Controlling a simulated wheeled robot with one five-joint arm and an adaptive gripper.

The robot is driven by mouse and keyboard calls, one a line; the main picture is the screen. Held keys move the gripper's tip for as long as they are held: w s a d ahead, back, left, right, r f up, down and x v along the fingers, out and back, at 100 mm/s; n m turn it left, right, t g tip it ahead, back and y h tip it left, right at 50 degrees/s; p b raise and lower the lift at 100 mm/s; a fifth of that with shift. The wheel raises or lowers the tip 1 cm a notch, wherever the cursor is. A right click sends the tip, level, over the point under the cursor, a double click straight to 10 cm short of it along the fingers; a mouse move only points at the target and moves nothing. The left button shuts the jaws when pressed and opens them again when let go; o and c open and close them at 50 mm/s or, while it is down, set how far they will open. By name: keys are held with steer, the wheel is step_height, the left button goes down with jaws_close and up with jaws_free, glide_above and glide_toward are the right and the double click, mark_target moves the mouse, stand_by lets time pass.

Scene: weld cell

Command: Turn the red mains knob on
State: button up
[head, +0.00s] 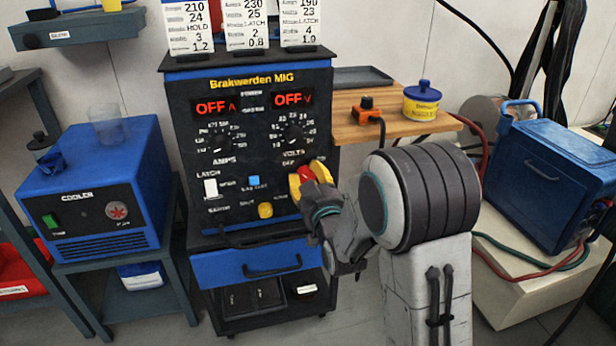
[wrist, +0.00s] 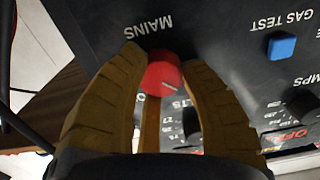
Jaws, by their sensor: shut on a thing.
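The red mains knob (head: 306,174) is on the lower right of the welder's front panel (head: 235,145). In the wrist view the knob (wrist: 163,76) sits below the word MAINS, with a pale pointer line on its face. My gripper (head: 308,180) reaches the panel from the right. Its yellow-brown fingers (wrist: 165,75) are shut on the knob, one on each side. Both displays (head: 216,107) on the panel read OFF in red. The marks around the knob are partly hidden by my fingers.
The blue gas test button (head: 254,182), a white switch (head: 210,188) and a yellow button (head: 265,210) are near the knob. A blue cooler (head: 100,185) stands at left.

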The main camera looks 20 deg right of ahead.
steer(key=shift+r, duration=0.35)
steer(key=m, duration=0.5)
steer(key=shift+w, duration=0.1)
steer(key=m, duration=0.4)
steer(key=shift+d+m, duration=0.1)
steer(key=shift+m, duration=0.2)
steer(key=m, duration=0.4)
steer(key=shift+f, duration=0.1)
steer(key=shift+d+m, duration=0.1)
steer(key=shift+m, duration=2)
steer(key=shift+f, duration=0.1)
